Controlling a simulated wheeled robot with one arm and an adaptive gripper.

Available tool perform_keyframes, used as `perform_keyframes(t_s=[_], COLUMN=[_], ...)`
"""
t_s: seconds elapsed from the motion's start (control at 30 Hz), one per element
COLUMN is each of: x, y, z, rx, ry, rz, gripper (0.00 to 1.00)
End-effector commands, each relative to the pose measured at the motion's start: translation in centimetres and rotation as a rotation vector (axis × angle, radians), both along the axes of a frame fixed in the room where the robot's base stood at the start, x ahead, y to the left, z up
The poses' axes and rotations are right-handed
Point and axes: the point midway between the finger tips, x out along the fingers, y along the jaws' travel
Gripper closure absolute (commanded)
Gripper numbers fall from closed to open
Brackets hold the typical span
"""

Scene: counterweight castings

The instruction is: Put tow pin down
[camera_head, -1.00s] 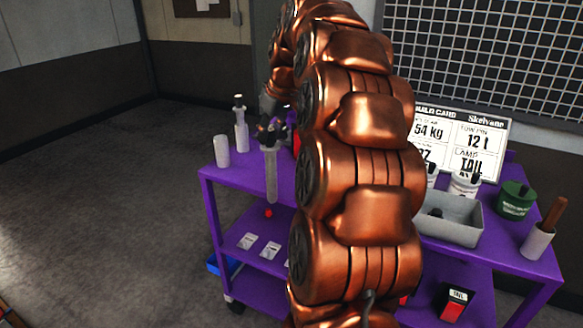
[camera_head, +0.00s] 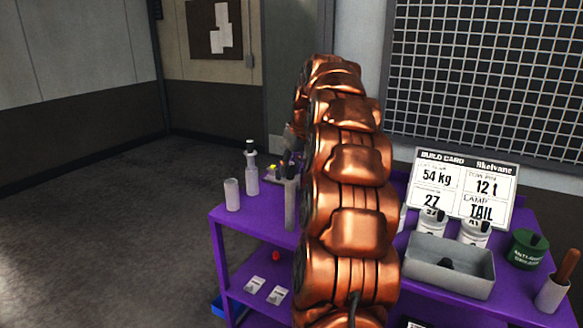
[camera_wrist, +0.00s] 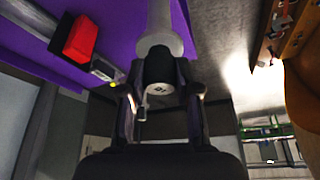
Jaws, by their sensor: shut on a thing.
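The tow pin (camera_head: 290,207) is a grey rod hanging upright at the left of my arm, seen against the cart top. The wrist view shows its grey shaft and flange (camera_wrist: 161,42) and a dark round end (camera_wrist: 158,68) between the fingers. My gripper (camera_wrist: 160,95) is shut on the pin at this dark end. In the head view my gripper (camera_head: 284,167) is partly hidden by my copper arm. I cannot tell whether the pin's lower end touches the purple cart (camera_head: 255,217).
A white cup (camera_head: 232,195) and a white bottle (camera_head: 252,175) stand left of the pin. Right of my arm are a grey bin (camera_head: 450,277), white jars, a green pot (camera_head: 527,248), a handled tool in a cup (camera_head: 553,290) and a build card (camera_head: 465,190). My arm hides the cart's middle.

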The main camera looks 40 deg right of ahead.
Motion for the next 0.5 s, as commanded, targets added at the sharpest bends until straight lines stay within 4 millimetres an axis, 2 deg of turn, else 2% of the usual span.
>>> perform_keyframes(t_s=[0.5], x=[3.5], y=[-3.3], z=[-0.2], rx=[-0.001], ry=[-0.003], rz=[-0.001], gripper=[1.00])
